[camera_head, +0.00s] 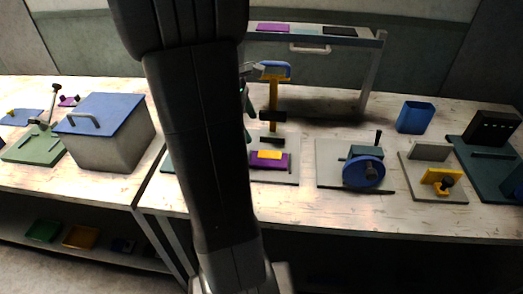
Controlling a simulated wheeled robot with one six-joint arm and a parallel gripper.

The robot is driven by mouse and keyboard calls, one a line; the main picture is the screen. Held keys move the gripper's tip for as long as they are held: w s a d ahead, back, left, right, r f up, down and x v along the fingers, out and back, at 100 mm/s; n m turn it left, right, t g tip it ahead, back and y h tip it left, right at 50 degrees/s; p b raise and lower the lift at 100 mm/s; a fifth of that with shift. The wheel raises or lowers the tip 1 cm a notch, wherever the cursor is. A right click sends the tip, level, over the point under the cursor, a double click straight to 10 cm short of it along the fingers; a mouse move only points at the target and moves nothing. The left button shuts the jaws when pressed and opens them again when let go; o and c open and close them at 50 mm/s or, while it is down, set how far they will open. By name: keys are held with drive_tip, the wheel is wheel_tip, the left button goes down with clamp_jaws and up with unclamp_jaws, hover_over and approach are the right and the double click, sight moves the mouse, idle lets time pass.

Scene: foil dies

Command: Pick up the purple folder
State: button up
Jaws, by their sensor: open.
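No thing is plainly recognisable as a folder, and several purple things show. A flat purple piece (272,27) lies at the left of the raised shelf. A purple block (283,162) with a yellow piece (269,154) on it sits at the foot of a yellow press with a blue top (273,98). A small purple piece (69,101) lies at the far left. I cannot tell which one is the purple folder.
The raised shelf (372,43) stands at the back of the bench. A blue-wheeled device (363,172), a yellow clamp (440,178), a blue bin (415,117) and a black block (493,128) stand right. A grey box with a blue lid (105,113) stands left. The bench's front right strip is bare.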

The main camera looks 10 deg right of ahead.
hover_over(268, 159)
drive_tip(key=a, duration=0.3)
drive_tip(key=f, duration=0.7)
drive_tip(key=shift+w+d, duration=0.25)
drive_tip(key=shift+w, duration=0.05)
drive_tip(key=x, duration=0.5)
drive_tip(key=shift+w, duration=0.15)
drive_tip(key=shift+c, duration=0.4)
drive_tip(key=c, duration=1.1)
drive_tip(key=shift+r, duration=0.2)
